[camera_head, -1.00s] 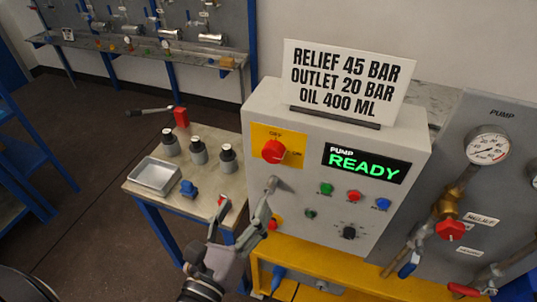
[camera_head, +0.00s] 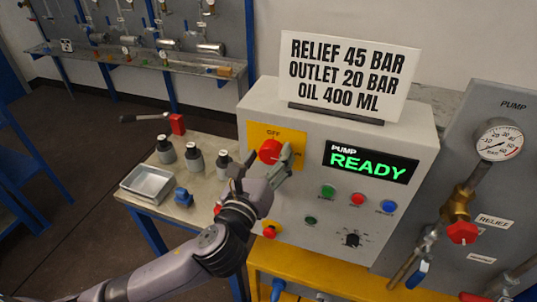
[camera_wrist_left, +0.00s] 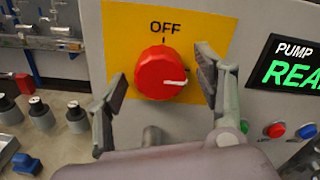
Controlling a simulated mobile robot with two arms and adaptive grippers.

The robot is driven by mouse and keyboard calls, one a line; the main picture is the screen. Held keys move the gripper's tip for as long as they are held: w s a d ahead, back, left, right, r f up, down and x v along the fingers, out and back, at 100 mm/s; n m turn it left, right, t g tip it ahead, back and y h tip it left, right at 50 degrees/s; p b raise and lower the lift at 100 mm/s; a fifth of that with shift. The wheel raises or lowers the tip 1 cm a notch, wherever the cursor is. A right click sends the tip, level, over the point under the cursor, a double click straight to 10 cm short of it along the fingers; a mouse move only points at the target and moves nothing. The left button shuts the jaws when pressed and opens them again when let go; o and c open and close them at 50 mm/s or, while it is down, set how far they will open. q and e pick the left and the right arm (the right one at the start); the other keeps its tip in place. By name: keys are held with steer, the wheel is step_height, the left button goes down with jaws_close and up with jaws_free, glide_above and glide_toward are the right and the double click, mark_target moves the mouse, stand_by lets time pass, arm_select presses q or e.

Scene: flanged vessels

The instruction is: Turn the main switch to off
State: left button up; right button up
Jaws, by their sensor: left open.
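The main switch is a red round knob (camera_head: 270,151) on a yellow plate (camera_head: 258,132) at the upper left of the grey control box. In the left wrist view the red knob (camera_wrist_left: 161,73) sits under the word OFF, and its white mark points right, not up at OFF. My left gripper (camera_head: 264,168) is open in front of the knob. In the left wrist view its fingers (camera_wrist_left: 160,85) stand to the left and right of the knob, with gaps visible. Whether they reach the knob's depth I cannot tell. My right gripper is not in view.
A lit READY display (camera_head: 368,162), coloured buttons (camera_head: 358,199) and a black dial (camera_head: 352,240) are on the same panel. A gauge (camera_head: 498,140) and valves are right.

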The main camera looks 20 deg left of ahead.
arm_select(q)
steer(key=shift+w, duration=0.2)
steer(key=shift+c, duration=0.6)
steer(key=c, duration=1)
steer(key=shift+c, duration=0.2)
